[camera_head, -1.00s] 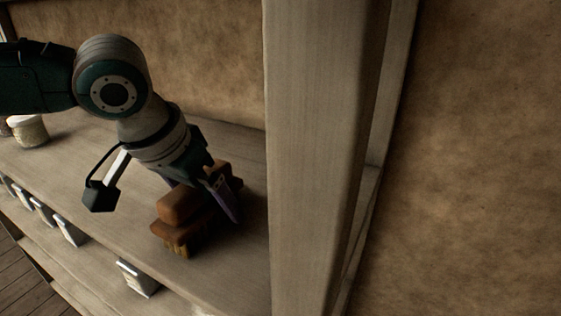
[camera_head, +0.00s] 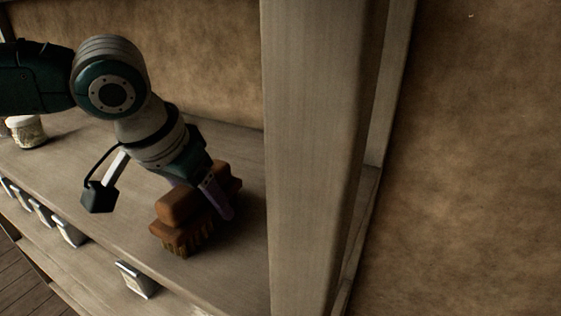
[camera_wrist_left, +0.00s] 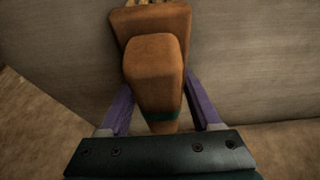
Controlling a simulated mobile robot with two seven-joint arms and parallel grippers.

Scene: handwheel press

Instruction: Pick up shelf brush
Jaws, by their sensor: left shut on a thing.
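The shelf brush (camera_head: 180,224) is a brown wooden block with a raised grip and bristles below. It is at the right end of the wooden shelf, beside the upright post. My left gripper (camera_head: 208,196) is over the brush from above, shut on its raised grip. In the left wrist view the brush (camera_wrist_left: 155,75) lies between the two purple fingers (camera_wrist_left: 161,108), one on each side. I cannot tell whether the bristles touch the shelf or are just above it. My right gripper is not in view.
A thick wooden post (camera_head: 312,150) stands close to the right of the brush. A jar (camera_head: 27,131) is at the far left of the shelf (camera_head: 100,175). Several pale tags (camera_head: 136,279) line the shelf's front edge. The shelf between jar and brush is clear.

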